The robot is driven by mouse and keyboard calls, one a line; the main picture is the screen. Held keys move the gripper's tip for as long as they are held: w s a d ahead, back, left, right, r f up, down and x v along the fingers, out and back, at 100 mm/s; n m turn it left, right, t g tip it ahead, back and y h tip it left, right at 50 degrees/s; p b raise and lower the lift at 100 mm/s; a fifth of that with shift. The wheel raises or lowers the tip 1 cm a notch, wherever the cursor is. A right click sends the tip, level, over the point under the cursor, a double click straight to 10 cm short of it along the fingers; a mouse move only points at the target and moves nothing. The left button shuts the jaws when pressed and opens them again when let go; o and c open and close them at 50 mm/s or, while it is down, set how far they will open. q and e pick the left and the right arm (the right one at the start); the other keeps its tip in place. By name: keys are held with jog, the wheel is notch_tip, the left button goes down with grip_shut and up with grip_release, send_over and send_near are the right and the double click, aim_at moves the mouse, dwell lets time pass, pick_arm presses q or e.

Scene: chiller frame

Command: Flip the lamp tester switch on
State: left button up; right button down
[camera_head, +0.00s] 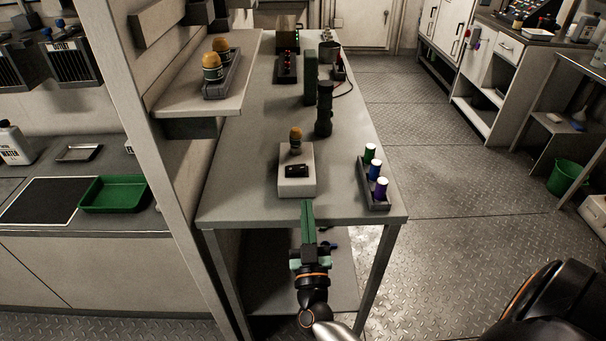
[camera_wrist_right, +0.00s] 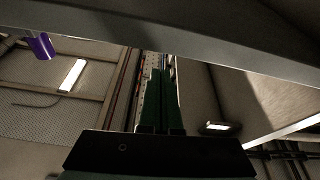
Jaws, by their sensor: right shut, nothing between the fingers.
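The lamp tester (camera_head: 297,186) is a small pale box standing near the front end of the grey table. A black switch (camera_head: 296,170) sits on its face, and an amber lamp (camera_head: 295,137) stands up at its back. I cannot tell the switch's position. My right gripper (camera_head: 307,206) has green fingers held together with nothing between them, just in front of the tester's lower edge. In the right wrist view the closed fingers (camera_wrist_right: 161,75) point up past the table edge (camera_wrist_right: 180,35); the tester is not visible there. My left gripper is out of view.
A shelf (camera_head: 182,103) with amber lamps (camera_head: 212,68) overhangs the left side. The table's front edge (camera_head: 270,223) is close to my right gripper.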

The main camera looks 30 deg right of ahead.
aim_at(304, 179)
jog(key=x, duration=1)
dwell(0.3)
jog(key=shift+s+f+m+h, duration=0.1)
jog(key=shift+f+m+h, duration=0.2)
jog(key=shift+m, duration=0.3)
